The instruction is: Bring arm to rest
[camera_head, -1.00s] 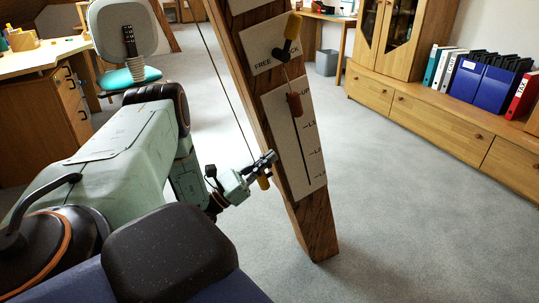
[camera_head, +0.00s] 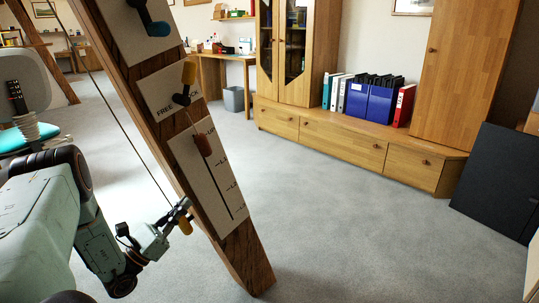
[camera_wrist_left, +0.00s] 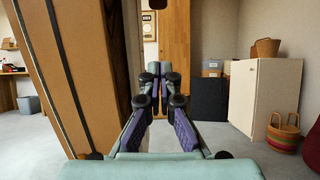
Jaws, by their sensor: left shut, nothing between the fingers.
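My left gripper (camera_head: 182,210) is at the lower left edge of the slanted timber brace (camera_head: 238,262); its fingers are shut and empty. A small orange-yellow piece (camera_head: 185,227) shows right beside the fingers; whether it touches them I cannot tell. In the left wrist view the gripper (camera_wrist_left: 153,70) points forward, with the timber (camera_wrist_left: 85,90) to its left. My right gripper is in neither view.
Grey floor (camera_head: 330,220) is open to the right, before a wooden cabinet (camera_head: 343,146).

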